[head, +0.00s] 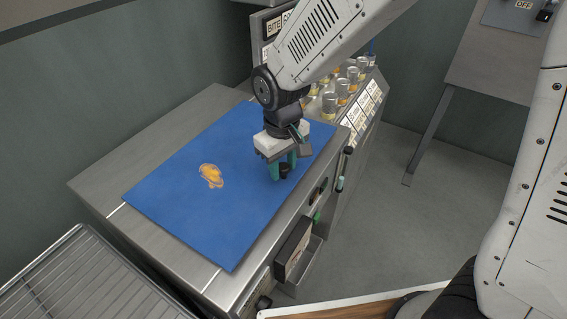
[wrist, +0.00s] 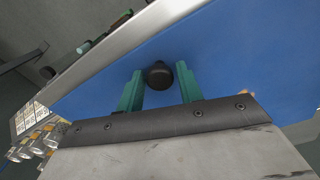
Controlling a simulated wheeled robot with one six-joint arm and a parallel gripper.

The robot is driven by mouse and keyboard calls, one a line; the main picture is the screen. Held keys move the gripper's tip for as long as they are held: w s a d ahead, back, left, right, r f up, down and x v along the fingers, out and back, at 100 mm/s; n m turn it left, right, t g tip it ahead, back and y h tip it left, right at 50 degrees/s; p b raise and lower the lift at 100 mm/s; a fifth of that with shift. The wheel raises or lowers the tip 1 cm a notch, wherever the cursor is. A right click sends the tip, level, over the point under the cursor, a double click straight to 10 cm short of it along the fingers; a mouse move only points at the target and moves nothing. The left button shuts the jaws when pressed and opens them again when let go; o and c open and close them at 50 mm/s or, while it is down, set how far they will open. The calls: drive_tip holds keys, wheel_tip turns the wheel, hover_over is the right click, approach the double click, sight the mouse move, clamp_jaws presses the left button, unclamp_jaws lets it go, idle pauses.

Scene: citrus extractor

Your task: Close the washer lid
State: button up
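The washer lid (head: 190,215) is a flat blue panel with an orange fruit emblem. It appears to lie flat on the grey metal cabinet top, and it fills much of the wrist view (wrist: 235,50). A black round knob (head: 285,170) stands near its right edge. My gripper (head: 281,171) points down over that edge, its teal fingers apart. In the wrist view the knob (wrist: 160,74) sits between the two fingertips (wrist: 158,73), with a visible gap on each side. Neither finger appears to touch it.
A slatted metal rack (head: 75,280) stands at the lower left. Jars with orange contents (head: 345,88) and labels line a machine behind my arm. A black-fronted box (head: 293,252) juts from the cabinet's front. The floor (head: 440,190) to the right is clear.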

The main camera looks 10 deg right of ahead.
clamp_jaws()
drive_tip(key=shift+s+d+f, duration=0.1)
drive_tip(key=shift+f, duration=0.85)
drive_tip(key=shift+o, duration=2.2)
unclamp_jaws()
drive_tip(key=shift+r, duration=0.1)
wheel_tip(320, 180, up, 8)
drive_tip(key=shift+f, duration=0.1)
